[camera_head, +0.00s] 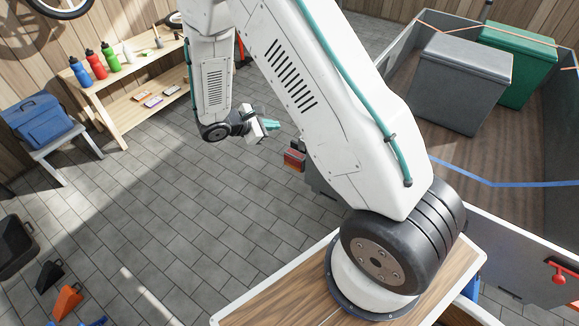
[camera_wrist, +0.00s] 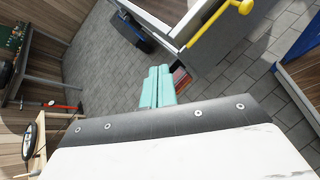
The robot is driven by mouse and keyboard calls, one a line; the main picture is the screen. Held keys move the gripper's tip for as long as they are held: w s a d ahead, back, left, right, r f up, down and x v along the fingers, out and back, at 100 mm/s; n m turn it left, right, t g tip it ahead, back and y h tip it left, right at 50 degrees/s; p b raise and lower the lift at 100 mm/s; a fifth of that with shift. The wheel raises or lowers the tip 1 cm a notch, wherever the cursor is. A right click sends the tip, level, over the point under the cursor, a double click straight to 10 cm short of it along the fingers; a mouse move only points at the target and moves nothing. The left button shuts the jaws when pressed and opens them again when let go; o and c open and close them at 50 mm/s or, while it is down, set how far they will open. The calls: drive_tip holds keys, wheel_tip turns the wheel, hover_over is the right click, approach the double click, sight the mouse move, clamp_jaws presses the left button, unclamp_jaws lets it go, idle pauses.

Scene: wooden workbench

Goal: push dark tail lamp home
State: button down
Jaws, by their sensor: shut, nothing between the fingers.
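The tail lamp (camera_head: 293,160) is a small box with red and orange faces, at the near corner of the grey trailer (camera_head: 322,188) in the head view. My arm hides part of the trailer around it. In the wrist view the lamp (camera_wrist: 181,79) shows dull red, partly hidden behind my fingers. My gripper (camera_head: 273,125) has teal fingers held together with nothing between them. It is up and to the left of the lamp in the head view, apart from it. The closed fingers also show in the wrist view (camera_wrist: 157,88). I cannot tell how far the lamp is seated.
The trailer bed holds a grey bin (camera_head: 462,80) and a green bin (camera_head: 520,62). A shelf (camera_head: 125,105) with bottles stands at the left, beside a stool (camera_head: 62,148) with a blue bag. The tiled floor left of the lamp is clear.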

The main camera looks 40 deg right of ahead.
wheel_tip(320, 180, down, 10)
drive_tip(key=w+f+n+t, duration=0.1)
drive_tip(key=n+t, duration=0.1)
drive_tip(key=n, duration=0.2)
drive_tip(key=n+t, duration=0.2)
drive_tip(key=n, duration=0.2)
approach(293, 164)
drive_tip(key=shift+y, duration=0.3)
drive_tip(key=x, duration=0.5)
drive_tip(key=shift+s, duration=0.2)
drive_tip(key=shift+w+d, duration=0.3)
drive_tip(key=shift+d, duration=0.4)
